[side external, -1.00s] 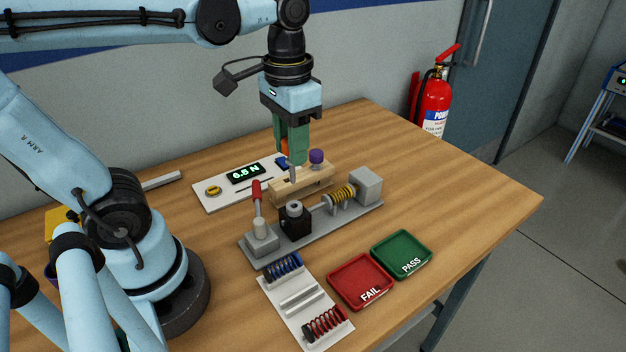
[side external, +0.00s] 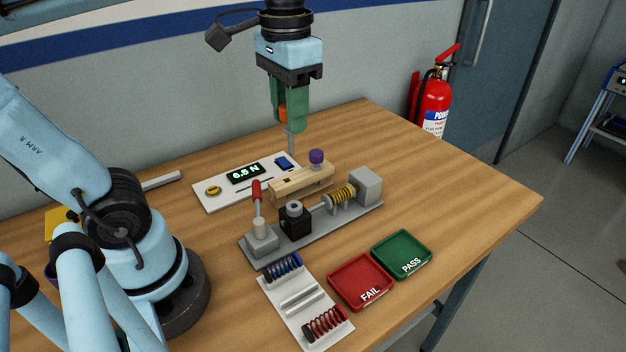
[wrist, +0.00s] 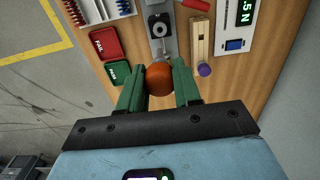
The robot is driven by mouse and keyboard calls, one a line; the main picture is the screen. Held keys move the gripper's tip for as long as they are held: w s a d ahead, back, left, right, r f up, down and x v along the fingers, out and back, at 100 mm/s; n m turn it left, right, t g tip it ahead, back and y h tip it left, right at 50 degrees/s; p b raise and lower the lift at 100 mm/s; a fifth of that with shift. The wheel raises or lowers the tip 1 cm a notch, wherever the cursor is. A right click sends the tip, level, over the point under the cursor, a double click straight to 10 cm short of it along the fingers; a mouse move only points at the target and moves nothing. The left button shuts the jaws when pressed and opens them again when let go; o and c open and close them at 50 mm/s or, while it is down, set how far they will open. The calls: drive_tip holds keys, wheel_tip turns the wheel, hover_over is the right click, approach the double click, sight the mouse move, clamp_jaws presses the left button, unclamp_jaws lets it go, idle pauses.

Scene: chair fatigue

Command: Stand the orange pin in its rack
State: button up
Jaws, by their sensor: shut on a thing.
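My gripper (side external: 290,124) is shut on the orange pin, high above the wooden rack. The pin's orange head (side external: 283,113) shows between the green fingers, and its grey shank (side external: 291,143) points down, roughly upright. In the wrist view the round orange head (wrist: 159,77) sits between both fingers and hides the shank. The wooden rack (side external: 288,190) lies on the table below, with a purple-headed pin (side external: 316,158) standing at its right end. The pin's lower end is above the rack and apart from it. The rack also shows in the wrist view (wrist: 195,45).
A grey test fixture (side external: 310,230) with a red-handled lever and yellow spring lies in front of the rack. Behind it is a white panel with a force display (side external: 246,174). Red FAIL (side external: 360,282) and green PASS (side external: 402,254) trays and a spring holder (side external: 300,299) stand nearer. The right table is clear.

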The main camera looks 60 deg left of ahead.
drive_tip(key=shift+r, duration=0.1)
drive_tip(key=w+a+f, duration=0.1)
drive_tip(key=w+a, duration=0.3)
drive_tip(key=a, duration=0.5)
drive_tip(key=shift+a, duration=0.25)
drive_tip(key=shift+f, duration=0.1)
drive_tip(key=shift+f, duration=2.65)
drive_tip(key=shift+f, duration=2.9)
drive_tip(key=shift+f, duration=2.8)
drive_tip(key=o, duration=1.1)
drive_tip(key=shift+c, duration=0.2)
